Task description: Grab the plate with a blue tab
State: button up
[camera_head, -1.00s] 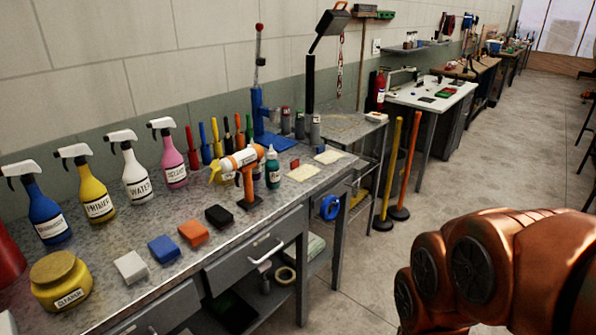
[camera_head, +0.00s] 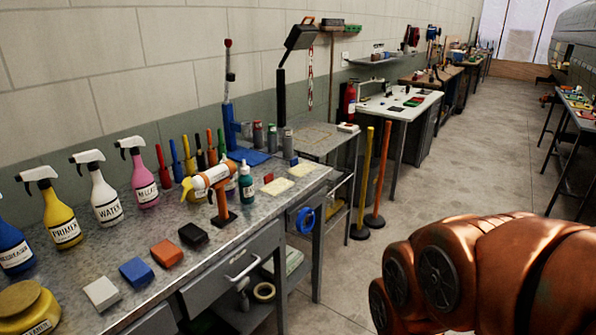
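I cannot make out a plate with a blue tab in this view. Two small flat cream pieces, one nearer (camera_head: 277,186) and one farther (camera_head: 302,170), lie on the grey workbench (camera_head: 160,278). A small red piece (camera_head: 267,178) is beside the nearer one. No blue tab shows on either. My gripper is not in view; only copper-coloured links of my arm show at the lower right.
The bench holds spray bottles (camera_head: 107,200), a yellow jar (camera_head: 28,308), coloured blocks (camera_head: 167,253), an orange and white tool on a stand (camera_head: 222,205) and a blue-based stand (camera_head: 248,157). A white-topped table (camera_head: 400,101) stands farther back. The right-hand aisle floor (camera_head: 455,180) is clear.

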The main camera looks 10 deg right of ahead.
aim_at(297, 170)
jog(key=k, duration=0.55)
jog(key=z, duration=0.6)
jog(key=i, duration=1.85)
jog(key=u, duration=1.15)
jog(key=i, duration=0.45)
jog(key=u, duration=0.45)
